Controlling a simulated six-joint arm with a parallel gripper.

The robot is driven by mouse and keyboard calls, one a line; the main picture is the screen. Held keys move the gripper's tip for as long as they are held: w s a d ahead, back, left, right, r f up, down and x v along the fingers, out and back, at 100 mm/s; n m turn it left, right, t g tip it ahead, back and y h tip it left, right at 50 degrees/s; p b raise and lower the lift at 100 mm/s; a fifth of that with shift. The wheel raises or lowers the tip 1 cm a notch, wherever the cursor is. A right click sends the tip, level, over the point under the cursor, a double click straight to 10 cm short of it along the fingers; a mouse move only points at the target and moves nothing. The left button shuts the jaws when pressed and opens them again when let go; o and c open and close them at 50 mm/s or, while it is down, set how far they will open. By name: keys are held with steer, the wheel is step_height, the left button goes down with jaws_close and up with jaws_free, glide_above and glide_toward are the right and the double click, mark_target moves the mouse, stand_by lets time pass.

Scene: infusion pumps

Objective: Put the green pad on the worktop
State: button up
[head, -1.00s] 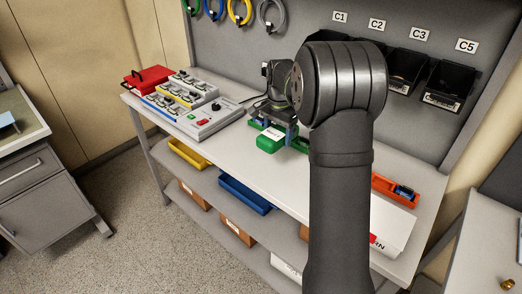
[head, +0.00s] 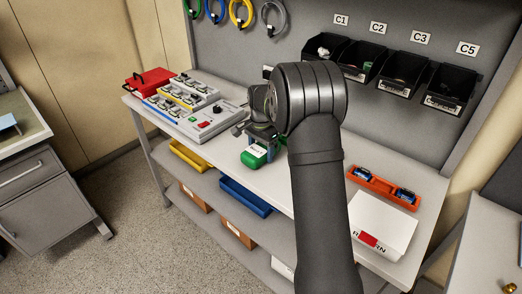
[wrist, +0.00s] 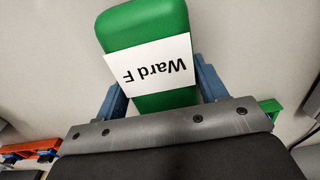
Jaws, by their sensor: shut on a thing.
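The green pad (head: 255,157) has a white label, which reads "Ward F" in the wrist view, where the pad (wrist: 145,25) stands out between the blue fingers. My gripper (wrist: 160,90) is shut on it, one finger at each side. In the head view my gripper (head: 262,142) is partly hidden by my arm. The pad is over the light worktop (head: 218,150), near its front edge. I cannot tell whether it touches the surface.
A grey panel unit (head: 212,125) and a red case (head: 148,80) are to the left. An orange tray (head: 383,187) with blue items and a white "RETURN" box (head: 380,225) are to the right. Black bins (head: 405,75) line the back. Another green thing (wrist: 270,107) shows beside my gripper.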

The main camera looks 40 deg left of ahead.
mark_target(261, 147)
steer(key=shift+f, duration=0.1)
steer(key=o, duration=1.2)
steer(key=shift+f, duration=0.1)
step_height(261, 147, up, 12)
steer(key=shift+r, duration=0.2)
steer(key=shift+f, duration=0.1)
steer(key=shift+f, duration=4.15)
steer(key=shift+f, duration=0.1)
